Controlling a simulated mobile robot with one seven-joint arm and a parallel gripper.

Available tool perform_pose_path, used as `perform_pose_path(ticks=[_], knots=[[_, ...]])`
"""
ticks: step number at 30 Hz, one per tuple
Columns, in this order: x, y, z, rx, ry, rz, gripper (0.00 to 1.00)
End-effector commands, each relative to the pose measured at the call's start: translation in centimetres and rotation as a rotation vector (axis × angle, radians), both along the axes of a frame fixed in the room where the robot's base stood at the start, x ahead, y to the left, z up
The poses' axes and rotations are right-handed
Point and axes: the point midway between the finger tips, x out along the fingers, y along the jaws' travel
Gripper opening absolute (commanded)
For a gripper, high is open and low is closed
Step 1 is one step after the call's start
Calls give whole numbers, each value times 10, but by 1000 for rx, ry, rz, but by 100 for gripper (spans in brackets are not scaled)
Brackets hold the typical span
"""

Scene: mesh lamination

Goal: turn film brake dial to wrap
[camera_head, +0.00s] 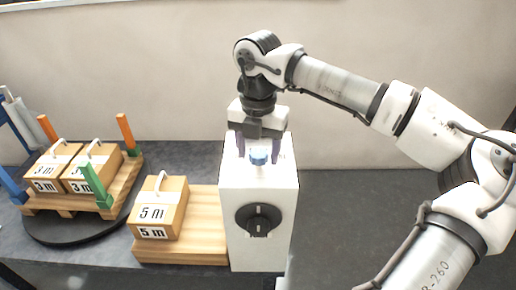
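A white box (260,195) stands on the table in the middle of the view. Its front carries a round black dial (258,221) with a raised grip bar that looks upright. Labels do not read clearly, so I cannot tell which of the two is the film brake dial. My gripper (259,152) points down over the top of the box. Contact with the knob does not show.
A carton marked 5 m (158,209) with a white handle rests on a wooden board (208,225) left of the box. At the far left, cartons marked 3 m (93,173) stand on a pallet (125,187) with orange and green posts, over a black turntable (75,230).

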Motion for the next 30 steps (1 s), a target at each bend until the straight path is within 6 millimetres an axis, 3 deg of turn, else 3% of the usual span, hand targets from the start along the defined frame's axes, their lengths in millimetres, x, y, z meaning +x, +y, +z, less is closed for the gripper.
perform_pose_path(ticks=[8, 11, 21, 30], knots=[[0, 0, 7, -3, -1, -1, 58], [0, 0, 22, -3, -2, -2, 58], [0, 0, 99, -2, -3, -1, 58], [0, 0, 136, 0, 0, 1, 58]])
